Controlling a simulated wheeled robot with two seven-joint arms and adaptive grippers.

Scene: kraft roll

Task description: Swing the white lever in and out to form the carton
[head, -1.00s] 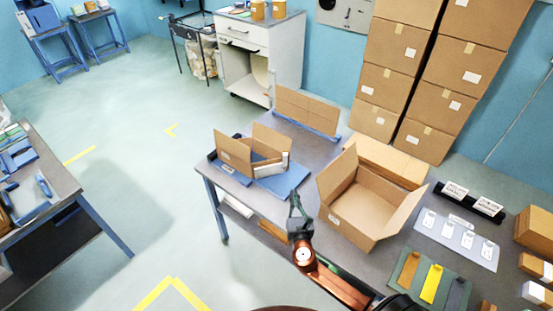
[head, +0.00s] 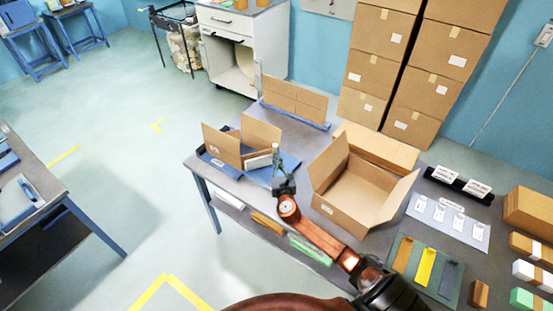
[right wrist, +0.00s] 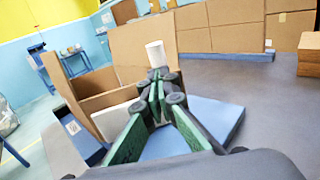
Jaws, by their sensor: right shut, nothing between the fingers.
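The small brown carton (head: 222,143) stands with raised walls on a blue forming fixture (head: 290,165) at the table's left end. A white lever plate (head: 258,161) lies by its front right side. In the right wrist view the white plate (right wrist: 113,120) is left of my fingers, and a white upright knob (right wrist: 156,53) shows just beyond the fingertips. My right gripper (head: 277,164) is shut and empty at the fixture's right side, close to the knob; whether they touch is unclear. The carton (right wrist: 100,85) also shows in the wrist view. My left gripper is not in view.
A larger open box (head: 355,190) stands just right of my right gripper. Flat cardboard sheets (head: 295,100) stand in a blue rack behind. Label and tool mats (head: 448,222) lie at the right. Stacked cartons (head: 385,50) stand against the wall.

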